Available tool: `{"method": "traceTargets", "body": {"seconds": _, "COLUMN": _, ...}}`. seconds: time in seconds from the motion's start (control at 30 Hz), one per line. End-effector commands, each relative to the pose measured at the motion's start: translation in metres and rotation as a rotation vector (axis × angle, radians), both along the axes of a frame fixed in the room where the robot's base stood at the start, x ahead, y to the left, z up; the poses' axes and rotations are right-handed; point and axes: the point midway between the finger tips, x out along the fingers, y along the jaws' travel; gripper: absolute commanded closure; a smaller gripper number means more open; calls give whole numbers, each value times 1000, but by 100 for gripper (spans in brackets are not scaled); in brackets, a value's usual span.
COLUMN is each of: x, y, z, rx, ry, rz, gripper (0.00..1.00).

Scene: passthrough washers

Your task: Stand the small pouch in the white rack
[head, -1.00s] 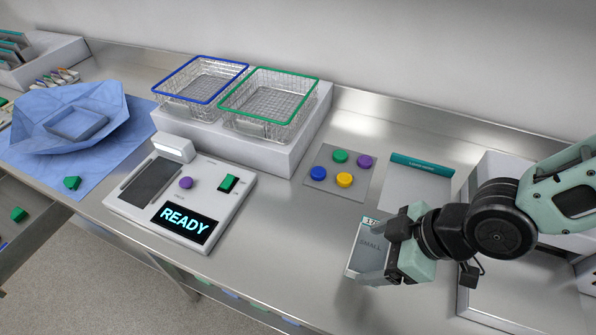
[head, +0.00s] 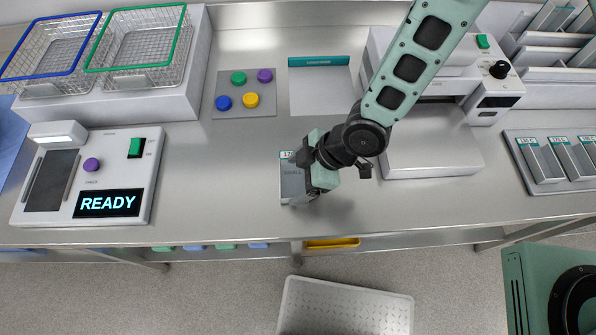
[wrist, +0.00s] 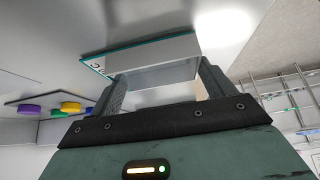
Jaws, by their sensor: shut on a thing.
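In the wrist view the pouch (wrist: 155,65) lies between the two fingers of my gripper (wrist: 160,90). A white rack (head: 552,74) with several slanted dividers stands at the upper right of the head view, well apart from my gripper and cut off by the picture edge.
A white machine (head: 430,150) with a flat front stands between my gripper and the rack. A grey holder (head: 548,187) with labelled blocks lies at right. A button panel (head: 227,107), wire baskets (head: 140,75) and a "READY" device (head: 120,180) are at left. The front counter is clear around the pouch.

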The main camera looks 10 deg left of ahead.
Motion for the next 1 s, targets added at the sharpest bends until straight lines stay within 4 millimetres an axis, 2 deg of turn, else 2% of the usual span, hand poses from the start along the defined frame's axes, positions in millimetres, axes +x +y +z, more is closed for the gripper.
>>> {"method": "traceTargets", "body": {"seconds": 0.3, "x": 0, "y": 0, "z": -4, "rx": 0, "ry": -1, "rz": 0, "gripper": 39}}
{"method": "traceTargets", "body": {"seconds": 0.33, "x": 0, "y": 0, "z": -4, "rx": 0, "ry": -1, "rz": 0, "gripper": 16}}
{"method": "traceTargets", "body": {"seconds": 0.4, "x": 0, "y": 0, "z": -3, "rx": 0, "ry": -1, "rz": 0, "gripper": 0}}
{"method": "traceTargets", "body": {"seconds": 0.77, "x": 2, "y": -2, "z": 4, "rx": 1, "ry": -1, "rz": -1, "gripper": 0}}
{"method": "traceTargets", "body": {"seconds": 1.0, "x": 9, "y": -25, "z": 41, "rx": 4, "ry": -4, "rz": -5, "gripper": 0}}
